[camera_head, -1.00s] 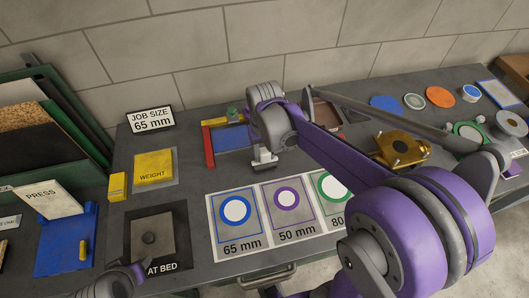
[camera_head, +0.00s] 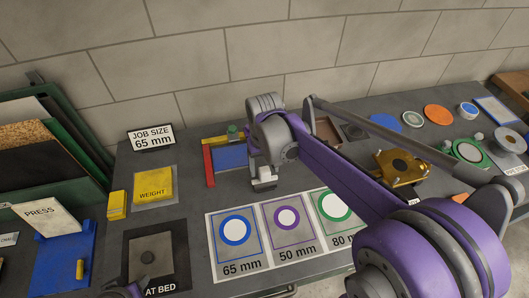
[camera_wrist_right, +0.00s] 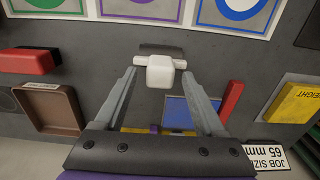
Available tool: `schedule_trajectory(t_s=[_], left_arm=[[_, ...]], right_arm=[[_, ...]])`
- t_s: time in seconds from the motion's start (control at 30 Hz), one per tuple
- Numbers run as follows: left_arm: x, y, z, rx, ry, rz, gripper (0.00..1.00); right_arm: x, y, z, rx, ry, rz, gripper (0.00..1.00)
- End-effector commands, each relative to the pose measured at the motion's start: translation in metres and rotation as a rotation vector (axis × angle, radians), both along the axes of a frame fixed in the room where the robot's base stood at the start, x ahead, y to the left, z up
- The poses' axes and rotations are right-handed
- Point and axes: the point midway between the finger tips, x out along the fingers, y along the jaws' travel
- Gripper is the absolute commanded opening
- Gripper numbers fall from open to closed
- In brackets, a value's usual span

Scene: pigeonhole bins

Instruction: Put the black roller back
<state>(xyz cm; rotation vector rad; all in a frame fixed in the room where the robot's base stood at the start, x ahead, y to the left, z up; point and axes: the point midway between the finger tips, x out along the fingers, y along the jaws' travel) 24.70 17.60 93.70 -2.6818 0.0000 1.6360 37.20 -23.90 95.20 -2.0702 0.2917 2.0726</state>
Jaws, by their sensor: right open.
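My right gripper (camera_head: 264,168) points down at the bench, just right of a blue panel with a red bar and above the 65 mm and 50 mm prints. In the right wrist view its fingers (camera_wrist_right: 160,75) are apart. Between their tips is a white block with a white crossbar (camera_wrist_right: 160,66), and a dark, roller-like part (camera_wrist_right: 161,49) lies just beyond it. This looks like the black roller; whether the fingers touch it I cannot tell. In the head view its pale part (camera_head: 264,174) shows under the gripper. Part of my left arm shows at bottom left; its fingers cannot be made out.
The blue panel (camera_head: 231,157) with the red bar (camera_head: 208,166) is close by. A brown tray (camera_wrist_right: 55,108) and a red block (camera_wrist_right: 30,61) lie on the other side. A yellow weight (camera_head: 153,187), a flat bed (camera_head: 150,255) and a gold fixture (camera_head: 400,166) stand farther off.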

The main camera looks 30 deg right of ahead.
Motion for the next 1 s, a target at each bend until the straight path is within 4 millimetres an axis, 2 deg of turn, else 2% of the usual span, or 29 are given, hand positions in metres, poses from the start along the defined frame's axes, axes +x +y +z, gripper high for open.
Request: schedule_trajectory(t_s=[0.1, 0.3, 0.53, 0.63, 0.73, 1.0], left_arm=[[0.001, 0.0, 0.003, 0.0, -0.002, 0.0, 0.5], [0.002, 0.0, 0.006, 0.0, -0.004, 0.0, 0.5], [0.003, 0.0, 0.007, 0.0, -0.005, 0.0, 0.5], [0.003, 0.0, 0.007, 0.0, -0.005, 0.0, 0.5], [0.003, 0.0, 0.007, 0.0, -0.005, 0.0, 0.5], [0.002, 0.0, 0.007, 0.0, -0.005, 0.0, 0.5]], right_arm=[[0.0, 0.0, 0.029, 0.0, 0.0, 0.0, 0.72], [0.0, 0.0, 0.069, 0.0, 0.0, 0.0, 0.72], [-0.001, 0.0, 0.092, -0.001, -0.003, 0.002, 0.72], [-0.009, 0.006, 0.091, -0.005, -0.031, 0.019, 0.72], [-0.029, 0.018, 0.079, -0.015, -0.101, 0.061, 0.72], [-0.096, 0.052, 0.022, -0.052, -0.359, 0.211, 0.72]])
